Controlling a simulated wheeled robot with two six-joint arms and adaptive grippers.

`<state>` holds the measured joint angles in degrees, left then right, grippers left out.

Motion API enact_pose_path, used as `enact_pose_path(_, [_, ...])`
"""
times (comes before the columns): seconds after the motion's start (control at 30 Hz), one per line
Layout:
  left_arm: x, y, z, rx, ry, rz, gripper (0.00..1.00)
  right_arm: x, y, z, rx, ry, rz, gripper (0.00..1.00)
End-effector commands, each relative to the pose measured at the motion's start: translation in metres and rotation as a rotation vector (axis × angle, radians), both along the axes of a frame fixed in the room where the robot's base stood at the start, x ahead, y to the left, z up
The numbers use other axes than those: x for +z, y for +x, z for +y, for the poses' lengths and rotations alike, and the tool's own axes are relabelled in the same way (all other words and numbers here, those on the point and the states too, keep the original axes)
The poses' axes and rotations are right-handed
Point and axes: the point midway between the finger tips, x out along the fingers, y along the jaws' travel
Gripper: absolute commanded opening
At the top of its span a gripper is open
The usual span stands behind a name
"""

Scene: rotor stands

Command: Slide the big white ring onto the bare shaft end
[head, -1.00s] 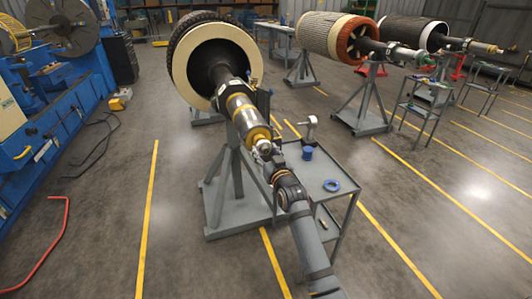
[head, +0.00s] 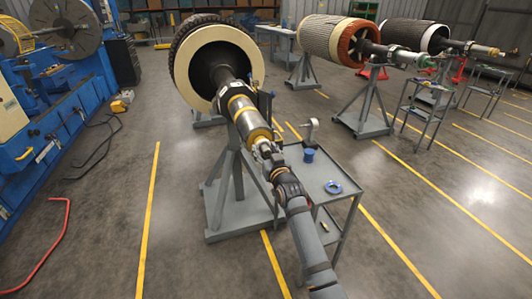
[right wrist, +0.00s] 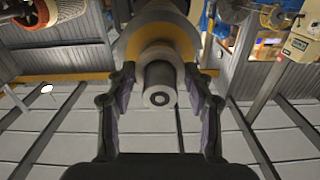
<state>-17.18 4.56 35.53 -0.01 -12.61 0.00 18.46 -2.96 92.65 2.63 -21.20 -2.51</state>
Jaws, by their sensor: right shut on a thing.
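The rotor's bare shaft end (head: 252,128) points towards me and down to the right, with yellow bands around it. In the right wrist view its round end face (right wrist: 160,95) shows between my fingers. My right gripper (head: 265,150) is at this end, in line with the shaft. Its two fingers (right wrist: 160,72) flank a pale grey ring-shaped piece (right wrist: 147,52), which I take for the big white ring. It is shaded and appears to be around the shaft, in front of a yellow band; how far on is hard to tell. My left gripper is out of view.
A grey cart (head: 318,178) stands right beside my right arm, with a blue cup (head: 309,155), a blue ring (head: 333,187) and a gauge-like tool (head: 311,130). The rotor stand (head: 228,200) is below the shaft.

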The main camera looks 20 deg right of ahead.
Motion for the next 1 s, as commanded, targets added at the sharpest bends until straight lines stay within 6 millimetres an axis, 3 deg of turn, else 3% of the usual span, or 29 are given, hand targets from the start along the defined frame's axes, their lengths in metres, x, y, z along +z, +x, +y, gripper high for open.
enact_pose_path(0.4, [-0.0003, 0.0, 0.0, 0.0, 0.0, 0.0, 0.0, 0.0004, 0.0014, -0.0001, 0.0, 0.0, -0.001, 0.24])
enact_pose_path(0.43, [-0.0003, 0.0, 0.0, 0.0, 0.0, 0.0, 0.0, 0.0004, 0.0014, -0.0001, 0.0, 0.0, -0.001, 0.56])
enact_pose_path(0.6, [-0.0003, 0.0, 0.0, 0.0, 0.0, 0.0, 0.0, 0.0001, 0.0014, -0.0001, 0.0, 0.0, 0.0, 0.79])
enact_pose_path(0.83, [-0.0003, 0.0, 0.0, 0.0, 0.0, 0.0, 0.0, -0.0003, 0.0014, 0.0001, 0.0, 0.0, 0.001, 0.79])
enact_pose_path(1.0, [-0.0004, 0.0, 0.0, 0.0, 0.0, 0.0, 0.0, -0.001, 0.0013, 0.0001, 0.0, 0.0, 0.002, 1.0])
